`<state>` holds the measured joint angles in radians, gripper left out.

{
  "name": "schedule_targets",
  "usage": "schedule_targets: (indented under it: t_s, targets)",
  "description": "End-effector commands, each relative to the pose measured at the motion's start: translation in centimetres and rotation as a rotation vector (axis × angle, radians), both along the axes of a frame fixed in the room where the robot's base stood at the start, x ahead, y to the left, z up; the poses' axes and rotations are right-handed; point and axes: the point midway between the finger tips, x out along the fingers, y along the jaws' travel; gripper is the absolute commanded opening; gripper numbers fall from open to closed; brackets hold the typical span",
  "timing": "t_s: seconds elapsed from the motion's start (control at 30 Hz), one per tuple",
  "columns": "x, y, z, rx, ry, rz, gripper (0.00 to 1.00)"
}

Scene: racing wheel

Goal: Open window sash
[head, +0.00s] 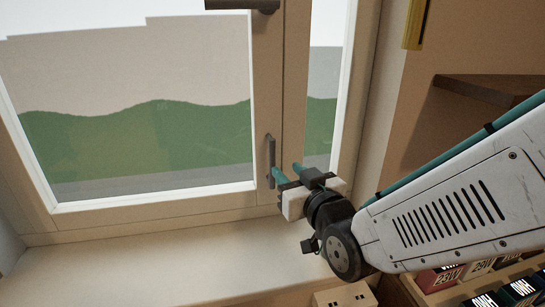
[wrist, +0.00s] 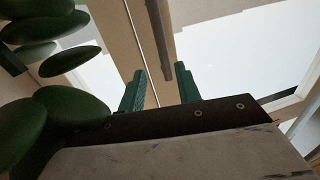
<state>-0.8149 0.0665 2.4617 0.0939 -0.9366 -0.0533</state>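The window sash (head: 262,90) has a pale wooden frame around a large pane and looks flush with the window frame. A slim grey vertical pull handle (head: 271,155) is on its right stile. A dark lever handle (head: 241,4) lies horizontal at the top edge of the head view. My gripper (head: 287,171) is open, its two teal fingers pointing at the window close to the pull handle's lower end. In the wrist view the grey handle (wrist: 158,30) runs down toward the gap between the green fingers (wrist: 160,88), its lower end near the right finger. Contact cannot be told.
A pale windowsill (head: 170,262) runs below the window. A dark wooden shelf (head: 490,88) is at the right. Boxes (head: 440,278) and a small beige block (head: 345,294) are at the lower right. Green plant leaves (wrist: 60,115) are close at left in the wrist view.

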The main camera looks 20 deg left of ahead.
Motion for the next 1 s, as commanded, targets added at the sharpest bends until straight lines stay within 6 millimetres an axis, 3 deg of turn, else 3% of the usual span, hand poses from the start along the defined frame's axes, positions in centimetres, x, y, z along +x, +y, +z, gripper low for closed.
schedule_targets:
  t_s: [0.17, 0.5, 0.93, 1.0]
  targets:
    - [0.7, 1.5, 0.1, 0.016, -0.018, 0.009, 0.34]
    - [4.6, 4.9, 0.1, 0.015, -0.018, 0.007, 0.34]
    - [5.5, 5.7, 0.2, 0.015, -0.018, 0.007, 0.34]
    - [5.5, 5.7, 0.2, 0.015, -0.018, 0.007, 0.14]
